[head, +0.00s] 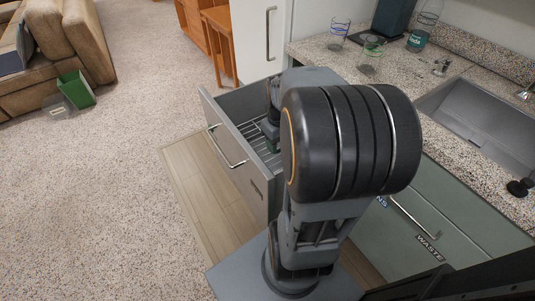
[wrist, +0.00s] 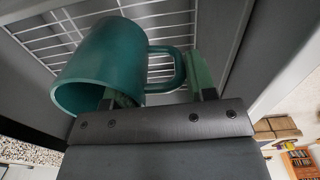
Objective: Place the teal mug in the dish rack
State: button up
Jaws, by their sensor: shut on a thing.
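The teal mug (wrist: 100,62) shows large in the wrist view, lying tilted with its open mouth toward the lower left. My gripper (wrist: 163,84) is shut on the mug at its handle side, with one green finger by the mug's body and the other beyond the handle. The white wire dish rack (wrist: 72,27) lies behind the mug, inside a grey drawer. In the head view the rack (head: 257,137) shows in part in the open drawer, and my arm hides most of the gripper and mug. I cannot tell whether the mug touches the rack.
The open drawer's grey front (head: 237,152) and side walls surround the rack. A speckled counter (head: 410,72) with glasses (head: 371,52), a bottle (head: 421,28) and a sink (head: 490,105) is at the right. The carpet (head: 90,200) at the left is clear near the drawer.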

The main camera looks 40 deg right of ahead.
notch_tip(320, 180, down, 2)
jog(key=shift+w+f+b, duration=0.1)
jog(key=shift+w+b, duration=0.05)
jog(key=shift+b, duration=0.4)
jog(key=shift+w+d+f+b, duration=0.2)
jog(key=shift+w+f+b, duration=0.55)
jog(key=shift+w+f, duration=2.6)
jog(key=shift+w+d+f+b, duration=0.15)
jog(key=shift+w+f+b, duration=0.6)
jog(key=shift+w+f, duration=2.6)
jog(key=shift+w+r, duration=0.1)
jog(key=shift+w, duration=0.1)
jog(key=o, duration=1.3)
jog(key=shift+c, duration=0.2)
